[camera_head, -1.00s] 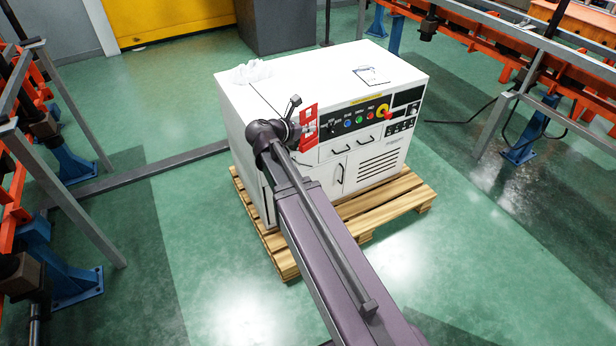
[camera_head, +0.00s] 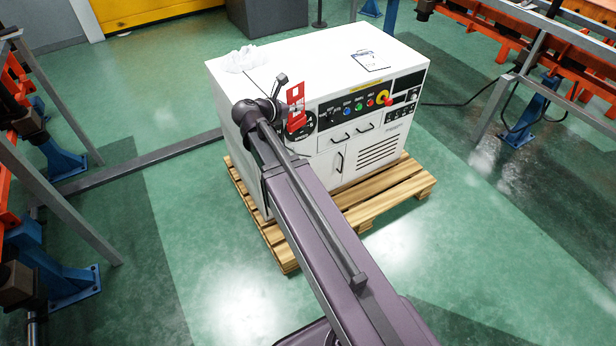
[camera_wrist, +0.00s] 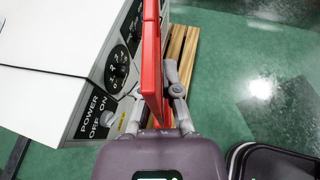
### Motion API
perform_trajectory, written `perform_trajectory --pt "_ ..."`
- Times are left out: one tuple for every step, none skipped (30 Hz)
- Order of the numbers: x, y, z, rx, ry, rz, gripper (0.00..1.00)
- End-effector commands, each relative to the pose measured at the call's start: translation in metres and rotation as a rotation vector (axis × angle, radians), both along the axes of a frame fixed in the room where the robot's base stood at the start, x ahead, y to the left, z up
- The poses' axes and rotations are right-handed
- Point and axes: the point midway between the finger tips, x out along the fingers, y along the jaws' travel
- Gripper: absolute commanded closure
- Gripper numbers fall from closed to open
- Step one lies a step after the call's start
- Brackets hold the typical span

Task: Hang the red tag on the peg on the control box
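The red tag (camera_head: 296,106) is in front of the left end of the control box's (camera_head: 280,62) panel, its top overlapping the box's top edge. In the wrist view the tag (camera_wrist: 151,60) is edge-on, between the two grey fingers of my gripper (camera_wrist: 154,88), which are shut on its lower part. A gap shows between the tag and the panel face in that view. The panel carries a round dial (camera_wrist: 118,70) and a power switch knob (camera_wrist: 107,118) left of the tag. I cannot make out the peg; the tag or my gripper may hide it.
The box stands on a wooden pallet (camera_head: 385,203). A paper sheet (camera_head: 371,60) and a crumpled white cloth (camera_head: 243,58) lie on its top. A red button (camera_head: 389,101) is at the panel's right. Orange-and-grey racks (camera_head: 555,40) stand at right. Green floor in front is clear.

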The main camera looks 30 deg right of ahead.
Motion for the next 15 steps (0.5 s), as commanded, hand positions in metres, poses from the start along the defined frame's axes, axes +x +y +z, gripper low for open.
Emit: perform_trajectory --pt "0.000 -0.002 0.000 0.000 0.000 -0.002 1.00" --pt "-0.001 -0.003 0.000 0.000 0.000 -0.003 1.00" --pt "-0.001 -0.004 0.000 0.000 0.000 -0.004 1.00" --pt "-0.001 -0.004 -0.001 0.000 0.000 -0.005 1.00" --pt "-0.001 -0.005 -0.001 0.000 0.000 -0.006 1.00" --pt "-0.001 -0.006 -0.002 0.000 0.000 -0.008 1.00" --pt "-0.001 -0.006 -0.004 0.000 0.000 -0.008 1.00" --pt "-0.001 -0.007 -0.005 0.000 0.000 -0.009 1.00" --pt "-0.001 -0.008 -0.008 0.000 0.000 -0.009 1.00" --pt "-0.001 -0.008 -0.010 0.000 0.001 -0.009 1.00" --pt "-0.001 -0.009 -0.013 0.000 0.000 -0.010 1.00" --pt "0.000 -0.009 -0.017 0.000 0.000 -0.010 1.00" --pt "0.000 -0.010 -0.020 0.000 0.000 -0.010 1.00" --pt "0.000 -0.010 -0.024 0.000 0.000 -0.010 1.00" --pt "0.001 -0.011 -0.030 0.000 0.000 -0.011 1.00"
